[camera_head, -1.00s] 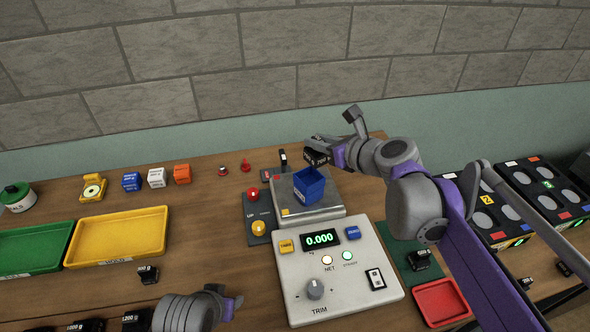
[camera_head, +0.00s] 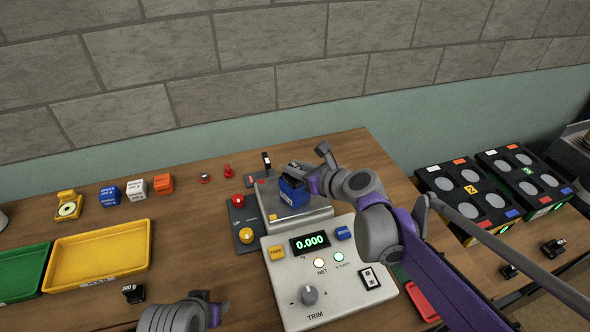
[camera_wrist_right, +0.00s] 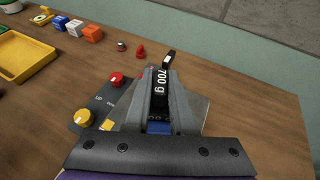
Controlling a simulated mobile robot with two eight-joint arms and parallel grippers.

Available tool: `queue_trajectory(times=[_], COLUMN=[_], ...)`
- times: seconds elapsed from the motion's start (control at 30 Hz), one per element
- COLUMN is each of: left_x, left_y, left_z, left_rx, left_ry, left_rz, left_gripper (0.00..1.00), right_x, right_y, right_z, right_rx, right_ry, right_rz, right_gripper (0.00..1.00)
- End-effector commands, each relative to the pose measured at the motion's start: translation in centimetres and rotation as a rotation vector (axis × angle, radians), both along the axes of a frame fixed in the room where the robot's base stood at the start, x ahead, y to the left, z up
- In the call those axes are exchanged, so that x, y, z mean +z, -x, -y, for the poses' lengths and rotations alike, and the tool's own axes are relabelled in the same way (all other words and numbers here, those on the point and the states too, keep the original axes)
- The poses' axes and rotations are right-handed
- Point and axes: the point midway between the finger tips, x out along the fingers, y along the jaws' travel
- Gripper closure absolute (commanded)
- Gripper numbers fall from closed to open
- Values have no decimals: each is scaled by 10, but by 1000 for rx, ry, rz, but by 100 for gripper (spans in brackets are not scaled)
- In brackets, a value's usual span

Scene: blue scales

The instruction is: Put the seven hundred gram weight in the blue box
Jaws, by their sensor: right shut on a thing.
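The seven hundred gram weight (camera_wrist_right: 161,90) is black with white "700 g" lettering and sits between the fingers of my right gripper (camera_wrist_right: 160,75). In the head view my right gripper (camera_head: 298,174) is over the blue box (camera_head: 293,194), which stands on the scale's metal plate (camera_head: 318,212). In the right wrist view only a strip of the blue box (camera_wrist_right: 159,128) shows below the weight. The gripper covers the box's opening, so I cannot tell how deep the weight is. My left gripper (camera_head: 213,309) is at the bottom of the head view, with its jaw gap unclear.
The scale console (camera_head: 325,270) reads 0.000. A yellow tray (camera_head: 97,256) and a green tray (camera_head: 20,274) lie left. A small black weight (camera_head: 133,293) is near the yellow tray. Coloured cubes (camera_head: 136,190) stand behind. Black racks (camera_head: 468,190) are at right.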

Motion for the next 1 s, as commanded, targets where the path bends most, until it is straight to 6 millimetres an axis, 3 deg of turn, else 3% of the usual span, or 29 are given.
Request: queue_trajectory(times=[0.47,0.5,0.63,1.0], left_x=[-4,-3,-3,1], left_y=[1,1,1,-1], left_z=[0,0,0,0], left_rx=[0,0,0,0], left_ry=[0,0,0,0], left_rz=[-3,-2,-2,1], left_gripper=[50,50,50,50], right_x=[-10,-10,-9,-4], right_y=[0,0,0,0], right_z=[0,0,0,1], right_rx=[-1,0,0,-1], right_ry=[-2,0,0,0], right_rz=[0,0,0,1], right_gripper=[100,72,49,48])
